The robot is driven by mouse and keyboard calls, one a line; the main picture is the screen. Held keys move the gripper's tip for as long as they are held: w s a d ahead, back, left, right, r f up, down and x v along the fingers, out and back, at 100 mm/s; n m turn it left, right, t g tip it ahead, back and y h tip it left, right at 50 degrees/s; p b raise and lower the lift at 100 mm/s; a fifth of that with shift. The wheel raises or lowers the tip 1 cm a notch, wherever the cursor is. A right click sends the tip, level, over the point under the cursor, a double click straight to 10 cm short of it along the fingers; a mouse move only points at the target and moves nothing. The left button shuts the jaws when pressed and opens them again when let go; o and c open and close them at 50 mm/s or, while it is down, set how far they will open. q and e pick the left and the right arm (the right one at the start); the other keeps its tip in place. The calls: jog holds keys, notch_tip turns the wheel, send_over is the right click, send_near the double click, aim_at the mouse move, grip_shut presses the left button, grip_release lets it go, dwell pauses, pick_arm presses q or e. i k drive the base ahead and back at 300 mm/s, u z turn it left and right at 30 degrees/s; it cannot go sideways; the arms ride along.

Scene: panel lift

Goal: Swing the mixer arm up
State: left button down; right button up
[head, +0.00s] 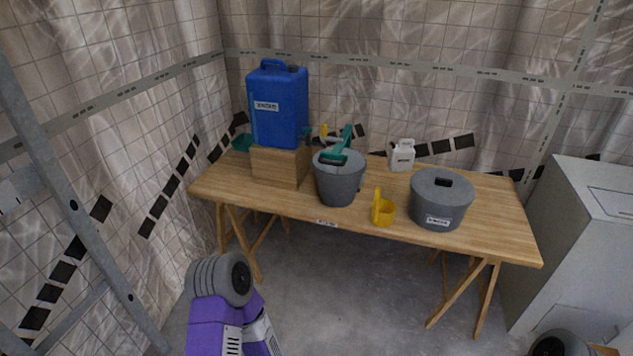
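A grey bucket (340,184) stands on the wooden table, near the middle. A teal piece (338,146) lies across its top and slants up to the right; it may be the mixer arm, but I cannot tell for sure. A dark part sits under it on the bucket's top. My purple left arm, with a grey ribbed joint, comes up from the bottom left of the middle, well short of the table. A small part of my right arm shows at the bottom right corner. I see no fingertips of either gripper.
On the wooden table (490,212) are a blue canister (280,120) on a wooden block (275,167), a yellow scoop-like cup (384,212), a white jug (402,156) and a lidded grey pot (440,202). A grey cabinet (560,240) stands right, a metal ladder-like frame (75,215) left.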

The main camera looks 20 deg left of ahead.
aim_at(335, 156)
jog(key=u, duration=0.35)
jog(key=i, duration=1.1)
jog(key=z, duration=0.3)
